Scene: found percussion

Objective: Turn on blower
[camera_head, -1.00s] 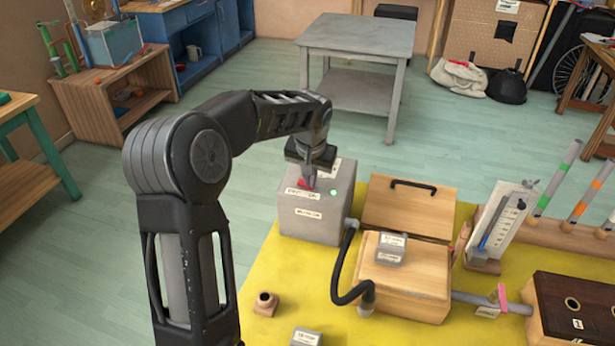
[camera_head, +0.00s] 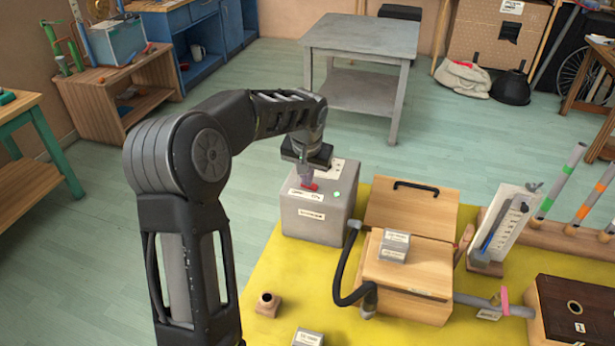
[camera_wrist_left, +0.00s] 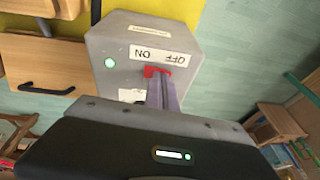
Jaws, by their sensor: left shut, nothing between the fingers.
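The blower is a grey box (camera_head: 318,222) on the yellow mat, with a red switch (camera_head: 311,187) and a lit green lamp (camera_head: 337,195) on its top. The wrist view shows the red switch (camera_wrist_left: 152,71) below a label reading OFF and ON, upside down there, with ON on the left. The green lamp (camera_wrist_left: 110,62) glows left of the switch. My left gripper (camera_head: 307,183) points down at the switch, shut and empty. Its fingertips (camera_wrist_left: 160,80) are at the switch and partly cover it; I cannot tell whether they touch. My right gripper is out of view.
A white gauge board (camera_head: 507,222) stands further right. A small wooden cup (camera_head: 267,304) stands on the mat (camera_head: 245,330) in front. Floor left of the blower is clear.

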